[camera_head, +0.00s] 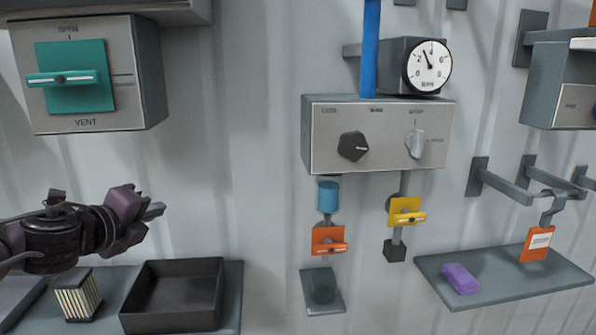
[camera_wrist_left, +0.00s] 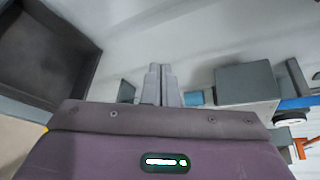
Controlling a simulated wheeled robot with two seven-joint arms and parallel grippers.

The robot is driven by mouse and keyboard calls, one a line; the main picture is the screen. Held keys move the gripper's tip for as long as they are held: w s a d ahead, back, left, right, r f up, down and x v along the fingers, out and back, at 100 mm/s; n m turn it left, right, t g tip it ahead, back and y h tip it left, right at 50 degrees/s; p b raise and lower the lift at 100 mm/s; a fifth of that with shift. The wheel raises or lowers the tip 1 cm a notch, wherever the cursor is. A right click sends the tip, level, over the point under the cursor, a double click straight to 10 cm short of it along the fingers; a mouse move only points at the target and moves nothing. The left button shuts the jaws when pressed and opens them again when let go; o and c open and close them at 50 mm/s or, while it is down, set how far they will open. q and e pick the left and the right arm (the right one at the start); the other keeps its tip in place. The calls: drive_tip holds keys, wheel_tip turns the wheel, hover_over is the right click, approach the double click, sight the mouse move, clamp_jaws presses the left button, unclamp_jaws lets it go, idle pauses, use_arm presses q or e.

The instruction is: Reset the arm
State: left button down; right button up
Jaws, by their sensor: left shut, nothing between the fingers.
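My left gripper (camera_head: 152,212) comes in from the left in the head view, in the air above the left shelf and its black tray. Its fingers point right toward the bare wall and touch nothing. In the left wrist view the two grey fingers (camera_wrist_left: 160,84) are together and empty. My right gripper is not in view.
A black tray (camera_head: 173,321) and a striped block (camera_head: 78,296) are on the left shelf. A vent box (camera_head: 140,75) hangs above. Mid-wall are a control box (camera_head: 380,105), an orange valve (camera_head: 328,239) and a yellow valve (camera_head: 405,210). A right shelf (camera_head: 510,285) holds a purple block (camera_head: 461,278).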

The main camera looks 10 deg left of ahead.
use_arm(q)
drive_tip(key=s+d+f+n+g+y, duration=0.1)
drive_tip(key=s+d+f+n, duration=0.25)
drive_tip(key=f+n, duration=0.45)
drive_tip(key=s+d+f+n+g+y, duration=0.15)
drive_tip(key=d+f+n, duration=0.25)
drive_tip(key=f, duration=0.8)
drive_tip(key=s+d+f+n+g, duration=0.35)
drive_tip(key=s+f+n, duration=0.3)
drive_tip(key=s, duration=0.35)
drive_tip(key=s+d+f+n+g, duration=0.2)
drive_tip(key=s+f+n+g, duration=0.3)
drive_tip(key=s+f, duration=0.4)
drive_tip(key=s+f+g, duration=0.1)
drive_tip(key=s+f, duration=0.1)
drive_tip(key=f, duration=1.3)
drive_tip(key=s+f, duration=0.2)
drive_tip(key=f, duration=1.3)
drive_tip(key=s+a+f, duration=0.2)
drive_tip(key=s+f, duration=0.6)
drive_tip(key=s, duration=0.1)
drive_tip(key=s+a+f+g, duration=0.1)
drive_tip(key=s+f, duration=0.8)
drive_tip(key=s, duration=0.1)
drive_tip(key=shift+a+f+g, duration=0.15)
drive_tip(key=shift+a+g, duration=0.15)
drive_tip(key=shift+a, duration=0.1)
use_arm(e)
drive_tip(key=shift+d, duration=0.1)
